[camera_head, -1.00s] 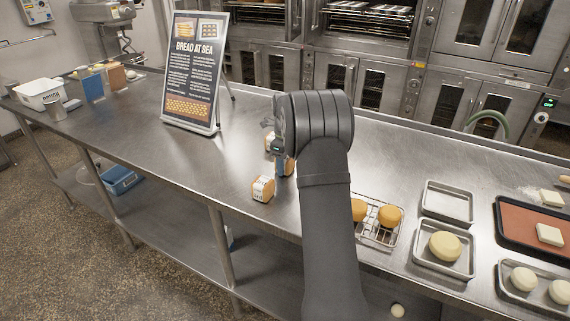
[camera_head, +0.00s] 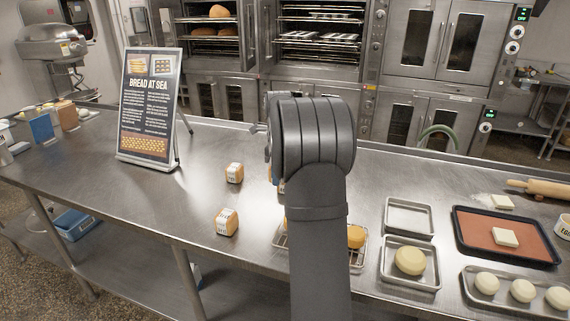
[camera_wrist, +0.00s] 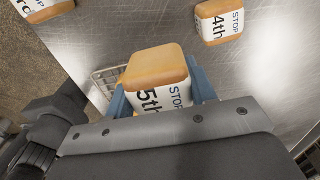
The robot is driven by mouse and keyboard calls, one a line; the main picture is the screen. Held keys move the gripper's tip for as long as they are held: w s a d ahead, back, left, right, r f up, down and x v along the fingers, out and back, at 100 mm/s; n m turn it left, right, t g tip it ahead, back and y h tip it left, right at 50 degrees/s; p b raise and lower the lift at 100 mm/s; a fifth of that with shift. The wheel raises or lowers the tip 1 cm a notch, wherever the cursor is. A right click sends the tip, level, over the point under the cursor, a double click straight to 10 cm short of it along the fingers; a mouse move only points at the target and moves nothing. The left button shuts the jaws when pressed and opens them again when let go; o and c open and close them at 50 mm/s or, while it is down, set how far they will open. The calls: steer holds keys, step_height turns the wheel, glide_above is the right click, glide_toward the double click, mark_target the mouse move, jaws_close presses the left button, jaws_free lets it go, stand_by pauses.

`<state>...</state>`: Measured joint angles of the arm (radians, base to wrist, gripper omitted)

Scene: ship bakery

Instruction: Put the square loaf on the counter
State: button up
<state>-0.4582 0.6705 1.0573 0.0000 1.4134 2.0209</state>
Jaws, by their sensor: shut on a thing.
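My gripper (camera_wrist: 158,82) is shut on a boxy loaf (camera_wrist: 155,64), its blue fingers on either side. The loaf has a golden-brown crust and a white band reading "5th STOP". In the head view my arm hides most of this loaf and the fingers. The steel counter (camera_head: 190,200) lies below; I cannot tell how high the loaf is above it. Two similar banded loaves stand on the counter left of my arm, a farther one (camera_head: 234,173) and a nearer one (camera_head: 227,221). The wrist view shows a loaf marked "4th STOP" (camera_wrist: 218,22) and another at the top left (camera_wrist: 42,8).
A wire rack (camera_head: 283,243) with round golden items is partly behind my arm. Metal trays with pale rounds (camera_head: 410,261) and a red-lined tray (camera_head: 480,222) stand to the right. A "Bread at Sea" sign (camera_head: 148,110) stands at back left. Counter between sign and loaves is clear.

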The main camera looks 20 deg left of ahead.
steer(key=shift+w+d+r, duration=0.1)
steer(key=shift+d, duration=0.25)
steer(key=w+d+f+n, duration=0.2)
steer(key=d+n, duration=0.3)
steer(key=d, duration=0.3)
steer(key=w+d+f+n, duration=0.3)
steer(key=d+n, duration=0.3)
steer(key=d, duration=0.3)
steer(key=w+d+f+n, duration=0.2)
steer(key=w+d+n, duration=0.3)
steer(key=d, duration=0.3)
steer(key=shift+d+f+n, duration=0.25)
steer(key=shift+d+n, duration=0.1)
steer(key=shift+n, duration=0.15)
steer(key=shift+d+f+n, duration=0.2)
steer(key=shift+d+n, duration=0.3)
steer(key=shift+d, duration=0.25)
steer(key=s+d+r, duration=0.4)
steer(key=s+d, duration=0.1)
steer(key=s, duration=0.2)
steer(key=s+d+r, duration=0.4)
steer(key=s, duration=0.2)
glide_above(368, 221)
step_height(368, 221, down, 7)
steer(key=shift+r, duration=0.1)
steer(key=shift+f, duration=2)
steer(key=shift+f, duration=0.1)
